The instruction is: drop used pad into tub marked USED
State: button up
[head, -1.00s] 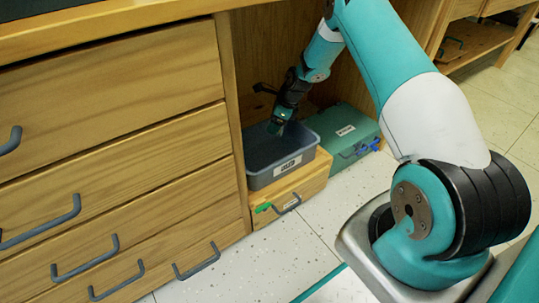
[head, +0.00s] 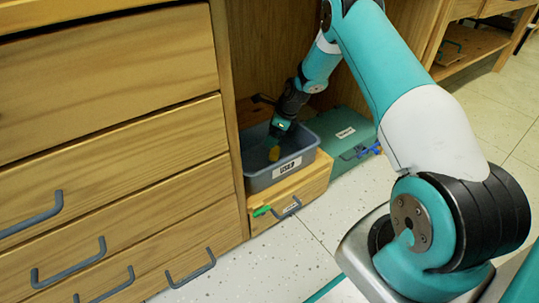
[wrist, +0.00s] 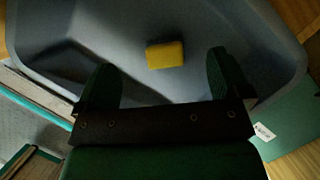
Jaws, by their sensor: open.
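A grey-blue tub (head: 308,160) with a white label reading USED stands on a wooden drawer box under the counter. A yellow pad (head: 274,153) is inside the tub, below my gripper (head: 279,131). In the wrist view the pad (wrist: 165,54) appears within the tub (wrist: 60,40), a little beyond the fingertips and apart from them. My gripper (wrist: 166,85) is open, its two fingers spread with nothing between them, over the tub. Whether the pad rests on the tub's floor or is still falling, I cannot tell.
A teal box (head: 345,133) with a white label and blue latch stands right of the tub. The wooden box (head: 300,190) beneath has a green tab and grey handle. A wooden drawer cabinet (head: 110,150) stands close on the left. Speckled floor (head: 250,265) lies open in front.

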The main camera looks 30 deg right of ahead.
jog(key=shift+r, duration=0.1)
jog(key=p+v, duration=0.6)
jog(key=v, duration=0.5)
jog(key=shift+r, duration=0.4)
jog(key=shift+d+r+p, duration=0.1)
jog(key=shift+r+p, duration=0.6)
jog(key=shift+p, duration=0.3)
